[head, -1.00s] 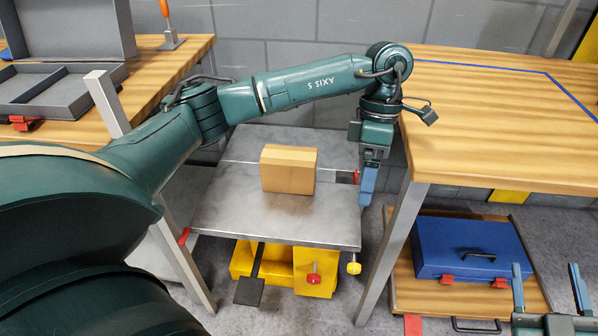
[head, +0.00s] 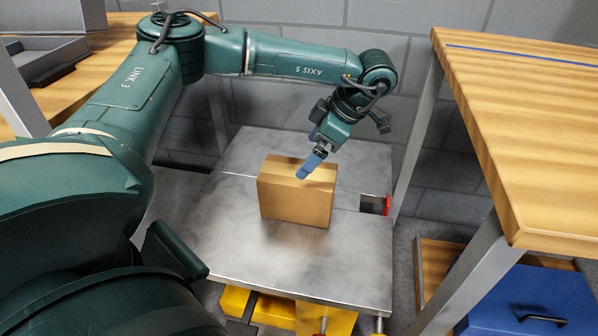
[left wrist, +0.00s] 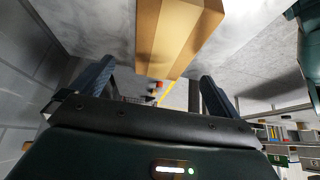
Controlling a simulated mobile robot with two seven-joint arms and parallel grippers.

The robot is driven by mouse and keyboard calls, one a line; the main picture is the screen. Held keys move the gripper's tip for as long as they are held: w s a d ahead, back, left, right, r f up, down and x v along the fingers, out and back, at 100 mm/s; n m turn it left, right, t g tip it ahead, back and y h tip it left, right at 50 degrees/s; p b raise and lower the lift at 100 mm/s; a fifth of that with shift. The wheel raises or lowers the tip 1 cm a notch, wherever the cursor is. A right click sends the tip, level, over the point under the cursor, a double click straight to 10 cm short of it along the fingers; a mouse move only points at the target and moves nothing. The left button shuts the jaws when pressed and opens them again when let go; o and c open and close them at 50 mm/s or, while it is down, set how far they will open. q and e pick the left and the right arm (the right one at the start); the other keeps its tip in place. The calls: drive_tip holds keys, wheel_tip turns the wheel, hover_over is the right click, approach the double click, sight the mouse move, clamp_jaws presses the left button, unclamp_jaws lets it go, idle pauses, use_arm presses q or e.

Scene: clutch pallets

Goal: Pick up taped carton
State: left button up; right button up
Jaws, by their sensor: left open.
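The taped carton (head: 295,203) is a tan cardboard box with a lighter tape strip along its top. It stands upright on the grey metal platform (head: 220,240) in the head view. My left gripper (head: 311,164) reaches in from the back right, tilted downward, with its blue fingers over the carton's top. In the left wrist view the open fingers (left wrist: 155,80) are spread wide and empty. The carton (left wrist: 172,35) shows beyond them, between their lines. I cannot tell whether a finger touches it. My right gripper is out of view.
A wooden workbench (head: 530,120) with a blue tape line stands at the right. A blue toolbox (head: 530,305) lies low under it. Another bench (head: 110,70) with a grey case is at the back left. The platform has free room around the carton.

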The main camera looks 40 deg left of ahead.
sight(294, 178)
use_arm(q)
drive_tip(key=x, duration=0.3)
drive_tip(key=shift+s+a+f+b, duration=0.1)
drive_tip(key=shift+f+b, duration=0.3)
drive_tip(key=b+x, duration=0.1)
drive_tip(key=x, duration=0.2)
drive_tip(key=b+x, duration=0.1)
drive_tip(key=x, duration=0.1)
drive_tip(key=shift+d+f+b, duration=0.3)
drive_tip(key=shift+f, duration=0.05)
drive_tip(key=shift+s, duration=0.1)
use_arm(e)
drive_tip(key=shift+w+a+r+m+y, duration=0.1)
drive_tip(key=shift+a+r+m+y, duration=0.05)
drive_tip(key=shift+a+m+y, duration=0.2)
use_arm(q)
drive_tip(key=shift+f+p, duration=0.25)
drive_tip(key=shift+p, duration=0.05)
drive_tip(key=shift+c, duration=0.6)
drive_tip(key=c, duration=1.2)
drive_tip(key=shift+o, duration=0.2)
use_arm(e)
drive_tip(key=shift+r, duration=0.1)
